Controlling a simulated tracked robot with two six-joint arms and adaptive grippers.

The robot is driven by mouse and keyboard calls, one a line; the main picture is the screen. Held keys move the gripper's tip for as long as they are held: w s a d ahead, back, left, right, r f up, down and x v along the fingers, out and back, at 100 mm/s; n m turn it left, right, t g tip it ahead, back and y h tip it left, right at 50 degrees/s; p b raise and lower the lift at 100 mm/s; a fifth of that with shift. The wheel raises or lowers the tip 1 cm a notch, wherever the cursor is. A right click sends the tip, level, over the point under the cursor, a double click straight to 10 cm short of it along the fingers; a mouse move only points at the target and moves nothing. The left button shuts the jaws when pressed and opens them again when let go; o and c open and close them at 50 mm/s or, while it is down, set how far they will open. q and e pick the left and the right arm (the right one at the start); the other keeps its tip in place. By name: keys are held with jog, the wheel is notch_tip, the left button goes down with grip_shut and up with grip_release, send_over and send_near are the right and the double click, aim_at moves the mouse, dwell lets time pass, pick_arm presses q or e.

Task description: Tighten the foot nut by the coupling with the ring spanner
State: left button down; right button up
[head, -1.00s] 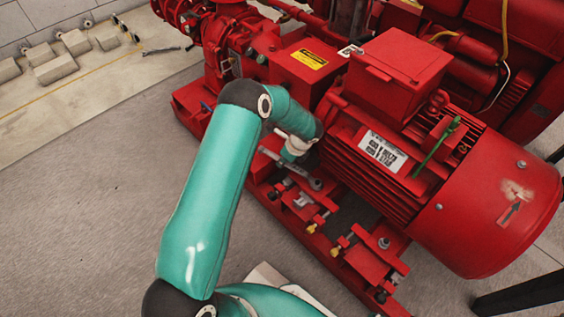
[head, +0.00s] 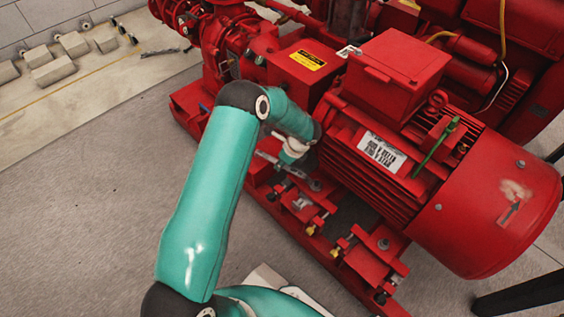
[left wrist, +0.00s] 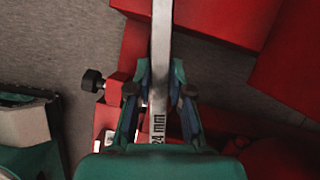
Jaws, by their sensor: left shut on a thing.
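The ring spanner (head: 291,169) is a grey metal bar at the motor's near-side foot by the coupling end. In the left wrist view the spanner (left wrist: 161,45) runs up out of the picture and carries the mark "24 mm". My left gripper (left wrist: 160,92) is shut on its shank, one finger on each side. In the head view the left gripper (head: 292,152) is partly hidden by its own arm. The spanner's right-hand end (head: 314,185) lies over the foot by the coupling; the nut under it cannot be made out. The right gripper is not in view.
The red motor (head: 385,150) stands just right of the gripper, with the coupling guard (head: 306,62) behind. The red base frame (head: 310,235) carries yellow-tipped jacking bolts (head: 335,252). Grey floor (head: 90,200) is free at left. A dark bolt head (left wrist: 92,81) shows beside the spanner.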

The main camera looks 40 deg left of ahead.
pick_arm(q)
jog(key=shift+r, duration=0.1)
jog(key=shift+r+p, duration=1.8)
jog(key=shift+r, duration=0.7)
jog(key=shift+f, duration=0.1)
jog(key=shift+s+f+n+b, duration=0.15)
jog(key=shift+f+b, duration=0.35)
jog(key=shift+f, duration=0.05)
jog(key=shift+s+f+n+b, duration=0.15)
jog(key=shift+f+b, duration=0.35)
jog(key=shift+f+b, duration=0.95)
jog(key=shift+f, duration=0.35)
jog(key=shift+s+d+n, duration=0.1)
jog(key=shift+s+n, duration=0.2)
